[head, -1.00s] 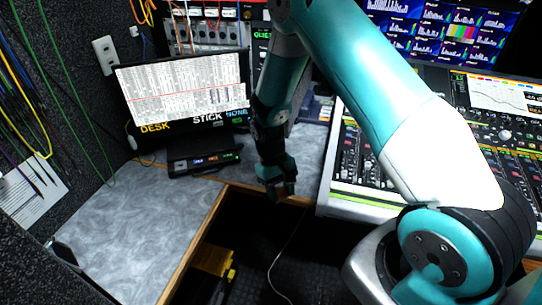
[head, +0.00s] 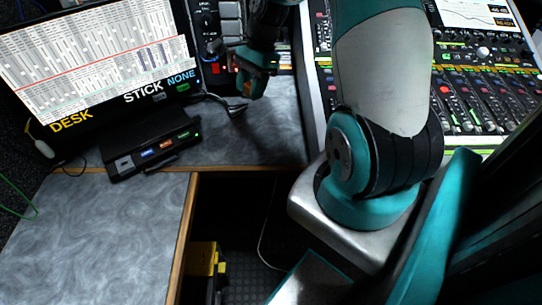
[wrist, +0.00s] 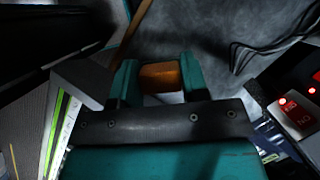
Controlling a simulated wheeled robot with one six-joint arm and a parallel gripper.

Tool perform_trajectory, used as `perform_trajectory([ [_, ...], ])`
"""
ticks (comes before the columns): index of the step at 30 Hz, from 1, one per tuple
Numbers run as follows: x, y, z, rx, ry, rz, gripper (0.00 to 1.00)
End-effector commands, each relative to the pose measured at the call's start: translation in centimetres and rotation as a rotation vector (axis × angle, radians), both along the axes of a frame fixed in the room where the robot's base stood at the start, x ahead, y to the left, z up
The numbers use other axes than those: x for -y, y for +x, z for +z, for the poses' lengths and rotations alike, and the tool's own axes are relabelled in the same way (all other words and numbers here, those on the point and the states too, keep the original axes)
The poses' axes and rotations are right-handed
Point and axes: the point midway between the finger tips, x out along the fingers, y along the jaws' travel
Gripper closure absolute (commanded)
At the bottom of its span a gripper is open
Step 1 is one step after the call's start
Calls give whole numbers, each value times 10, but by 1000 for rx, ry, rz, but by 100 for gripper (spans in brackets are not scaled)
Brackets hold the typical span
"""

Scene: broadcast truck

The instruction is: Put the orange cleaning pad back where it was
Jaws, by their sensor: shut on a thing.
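The orange cleaning pad (wrist: 161,77) shows in the wrist view as a small orange-brown block between the two teal fingers of my gripper (wrist: 158,66). My gripper is shut on it. In the head view my gripper (head: 252,80) hangs over the grey desk near its back, left of the mixing console. The pad is hard to make out there, as the fingers hide most of it. In the wrist view the grey marbled desk top lies beyond the pad, and the pad seems held clear of it.
A monitor (head: 95,55) stands at the back left, with a black box with lit labels (head: 155,150) in front. The mixing console (head: 455,90) is on the right. A dark cable (head: 232,108) lies near my gripper. The left desk (head: 100,225) has free room.

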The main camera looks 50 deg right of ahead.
Motion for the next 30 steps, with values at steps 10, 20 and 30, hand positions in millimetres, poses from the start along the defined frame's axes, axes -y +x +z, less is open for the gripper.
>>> perform_trajectory([
  [10,38,-32,12,-10,2,-718,84],
  [20,38,-35,-58,-21,5,-762,84],
  [30,39,-34,-137,-17,4,-760,84],
])
